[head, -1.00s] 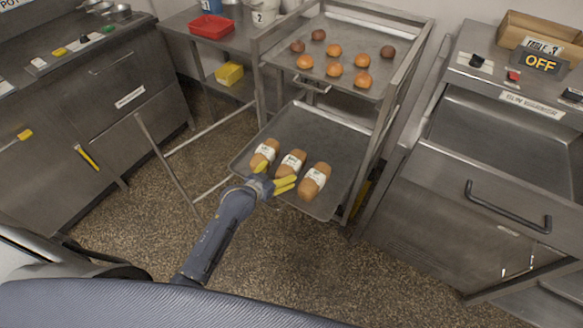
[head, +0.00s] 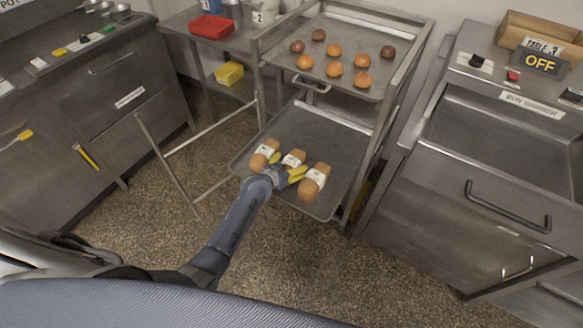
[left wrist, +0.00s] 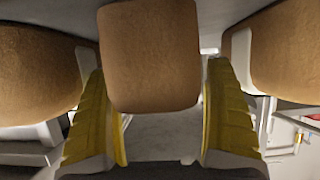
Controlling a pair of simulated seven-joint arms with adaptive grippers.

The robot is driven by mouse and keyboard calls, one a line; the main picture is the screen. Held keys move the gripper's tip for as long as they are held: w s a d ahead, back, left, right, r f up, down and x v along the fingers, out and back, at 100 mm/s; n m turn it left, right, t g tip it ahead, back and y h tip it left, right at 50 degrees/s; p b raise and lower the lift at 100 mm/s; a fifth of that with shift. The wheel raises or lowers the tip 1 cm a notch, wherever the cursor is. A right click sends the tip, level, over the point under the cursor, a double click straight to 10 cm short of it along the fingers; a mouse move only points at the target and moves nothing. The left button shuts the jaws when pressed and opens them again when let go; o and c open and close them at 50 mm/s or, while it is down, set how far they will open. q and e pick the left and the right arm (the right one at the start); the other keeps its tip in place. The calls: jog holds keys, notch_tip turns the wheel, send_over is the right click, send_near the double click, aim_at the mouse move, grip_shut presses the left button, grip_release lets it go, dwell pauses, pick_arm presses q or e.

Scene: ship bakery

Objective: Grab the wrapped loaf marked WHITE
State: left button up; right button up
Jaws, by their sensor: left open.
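Three wrapped loaves lie side by side on the lower rack tray (head: 318,128): a left loaf (head: 260,160), a middle loaf (head: 294,159) and a right loaf (head: 310,190). Each has a white label band; the lettering is too small to read, so I cannot tell which is WHITE. My left gripper (head: 286,171) is open at the near end of the middle loaf. In the left wrist view the yellow fingers (left wrist: 165,125) stand either side of the middle loaf (left wrist: 150,55), with the outer loaves (left wrist: 40,75) and (left wrist: 285,50) just outside them. My right gripper is not in view.
The upper rack tray (head: 345,47) holds several round buns above the loaves. Rack posts stand at the sides. A bun warmer (head: 470,180) is at the right and a steel cabinet (head: 110,90) at the left. Floor is open in front.

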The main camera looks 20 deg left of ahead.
pick_arm(q)
jog(key=shift+w+d+f, duration=0.1)
jog(key=shift+w+f, duration=0.1)
jog(key=shift+w, duration=0.2)
jog(key=c, duration=1.4)
